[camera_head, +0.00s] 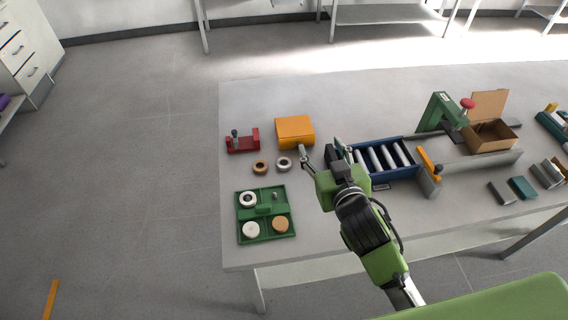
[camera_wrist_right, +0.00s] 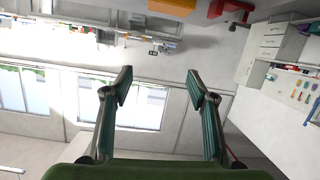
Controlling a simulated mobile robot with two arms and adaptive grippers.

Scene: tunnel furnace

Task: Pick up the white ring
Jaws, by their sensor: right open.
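A white-grey ring (camera_head: 283,164) lies flat on the table, just right of a tan ring (camera_head: 261,167). Another white ring (camera_head: 248,199) with a dark centre sits in the back left of a green tray (camera_head: 266,240). My right gripper (camera_head: 322,153) is over the table, to the right of the loose white-grey ring and apart from it. In the right wrist view its two fingers (camera_wrist_right: 158,85) are spread with nothing between them; no ring is clear there. My left gripper is out of view.
The tray also holds a white disc (camera_head: 251,230) and a tan disc (camera_head: 281,225). An orange box (camera_head: 295,131) and a red fixture (camera_head: 242,141) stand behind the rings. A blue roller conveyor (camera_head: 384,158) is right of my gripper.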

